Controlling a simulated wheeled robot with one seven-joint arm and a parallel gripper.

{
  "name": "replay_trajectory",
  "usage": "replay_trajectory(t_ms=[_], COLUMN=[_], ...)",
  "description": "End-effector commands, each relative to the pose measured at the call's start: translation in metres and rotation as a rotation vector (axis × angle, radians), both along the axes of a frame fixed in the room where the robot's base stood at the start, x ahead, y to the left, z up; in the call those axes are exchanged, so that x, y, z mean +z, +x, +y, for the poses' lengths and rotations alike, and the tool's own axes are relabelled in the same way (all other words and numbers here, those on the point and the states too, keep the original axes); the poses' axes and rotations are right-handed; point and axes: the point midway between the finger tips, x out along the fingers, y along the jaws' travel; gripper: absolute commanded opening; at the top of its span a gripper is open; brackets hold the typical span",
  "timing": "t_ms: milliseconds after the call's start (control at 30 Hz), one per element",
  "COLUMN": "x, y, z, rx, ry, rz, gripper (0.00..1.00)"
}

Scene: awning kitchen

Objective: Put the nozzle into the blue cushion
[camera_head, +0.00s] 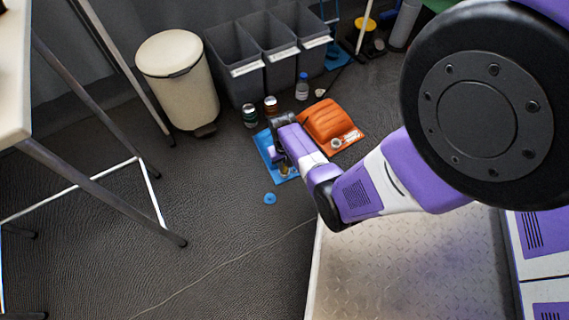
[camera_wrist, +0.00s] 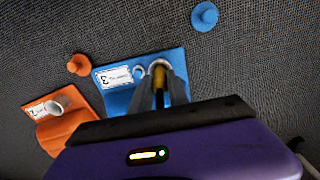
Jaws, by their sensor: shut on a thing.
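The blue cushion (camera_head: 262,139) lies on the dark floor, partly hidden by my arm. In the wrist view, the blue cushion (camera_wrist: 112,98) shows a white label and pale round openings near its edge. My gripper (camera_wrist: 163,92) is shut on the nozzle (camera_wrist: 159,74), a brass-coloured piece between the two grey fingers. The nozzle's end is at the larger pale ring on the cushion; I cannot tell how deep it sits or whether it touches. In the head view, my gripper (camera_head: 284,172) is over the cushion's near edge, and the nozzle is too small to make out well.
An orange cushion (camera_head: 328,118) with a pale fitting lies just right. A blue cap (camera_head: 270,198) and an orange cap (camera_wrist: 79,65) lie on the floor. Cans, a bottle (camera_head: 302,86), grey bins (camera_head: 235,78) and a cream pedal bin (camera_head: 178,85) stand behind.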

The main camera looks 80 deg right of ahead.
Motion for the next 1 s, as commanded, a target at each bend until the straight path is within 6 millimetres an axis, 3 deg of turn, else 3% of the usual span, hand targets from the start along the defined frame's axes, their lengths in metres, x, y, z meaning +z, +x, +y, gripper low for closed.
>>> replay_trajectory(t_ms=[600, 633, 733, 1000], x=[-0.0068, -0.0067, -0.0067, -0.0068], y=[0.0000, 0.0000, 0.0001, 0.0000], z=[0.0001, 0.0001, 0.0001, 0.0002], rx=[0.000, 0.000, 0.000, 0.000], ry=[0.000, 0.000, 0.000, 0.001], rz=[0.000, 0.000, 0.000, 0.001], gripper=[0.00, 0.22, 0.42, 0.50])
